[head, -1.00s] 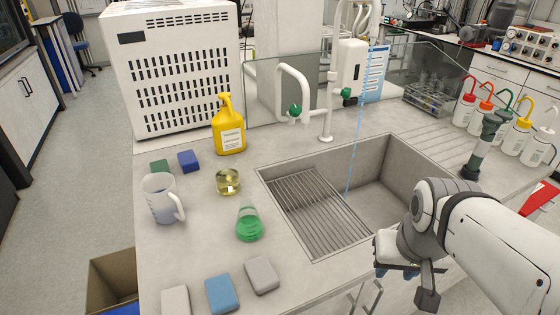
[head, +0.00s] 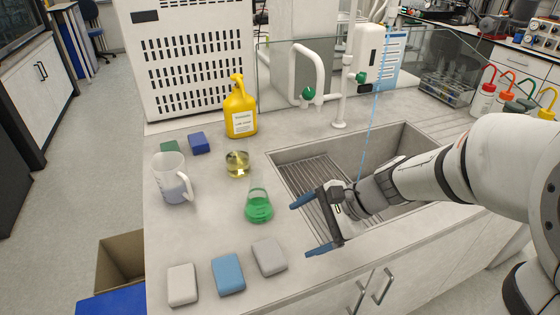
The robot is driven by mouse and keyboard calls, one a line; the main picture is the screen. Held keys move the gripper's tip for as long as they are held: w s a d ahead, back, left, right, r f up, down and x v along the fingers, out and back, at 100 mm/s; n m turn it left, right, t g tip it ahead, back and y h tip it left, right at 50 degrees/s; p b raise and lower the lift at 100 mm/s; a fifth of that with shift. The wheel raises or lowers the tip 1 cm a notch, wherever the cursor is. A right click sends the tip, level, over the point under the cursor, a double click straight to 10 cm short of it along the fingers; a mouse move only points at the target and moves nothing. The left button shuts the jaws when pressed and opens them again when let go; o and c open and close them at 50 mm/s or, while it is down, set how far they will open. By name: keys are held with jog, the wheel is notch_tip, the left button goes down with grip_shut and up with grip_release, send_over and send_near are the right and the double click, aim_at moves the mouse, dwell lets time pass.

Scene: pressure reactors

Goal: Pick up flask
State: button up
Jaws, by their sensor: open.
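A conical glass flask (head: 258,206) with green liquid stands upright on the counter, left of the sink. My gripper (head: 306,228) is open and empty, just right of the flask, with its two blue fingers pointing left towards it. One finger is level with the flask's lower part in the picture and the other is nearer the counter's front edge. The gripper and the flask look apart.
A small beaker of yellow liquid (head: 237,164), a measuring jug (head: 172,178) and a yellow bottle (head: 240,108) stand behind and left. Sponges (head: 228,273) lie along the front. The sink (head: 385,150) is at the right, with a white tap (head: 318,75) behind it.

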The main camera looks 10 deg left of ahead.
aim_at(267, 199)
jog(key=w+a+f+m+t+y, duration=0.1)
jog(key=w+a+m, duration=0.1)
jog(key=w+m, duration=0.1)
jog(key=w+a+f+m+t+y+b, duration=0.1)
jog(key=w+a+m+y, duration=0.1)
jog(key=w+m, duration=0.1)
jog(key=w+a+f+m+t+y, duration=0.1)
jog(key=w+a+f+m, duration=0.1)
jog(key=w+m, duration=0.1)
jog(key=shift+w+a+m+b, duration=0.3)
jog(key=shift+w+m+b, duration=0.1)
jog(key=shift+w, duration=0.4)
jog(key=shift+w+a+f+y, duration=0.1)
jog(key=shift+w+a+y, duration=0.05)
jog(key=shift+a+y, duration=0.15)
jog(key=x, duration=0.6)
jog(key=shift+s+a, duration=0.25)
jog(key=shift+w+a, duration=0.1)
jog(key=shift+a, duration=0.35)
jog(key=shift+d, duration=0.1)
jog(key=c, duration=1.1)
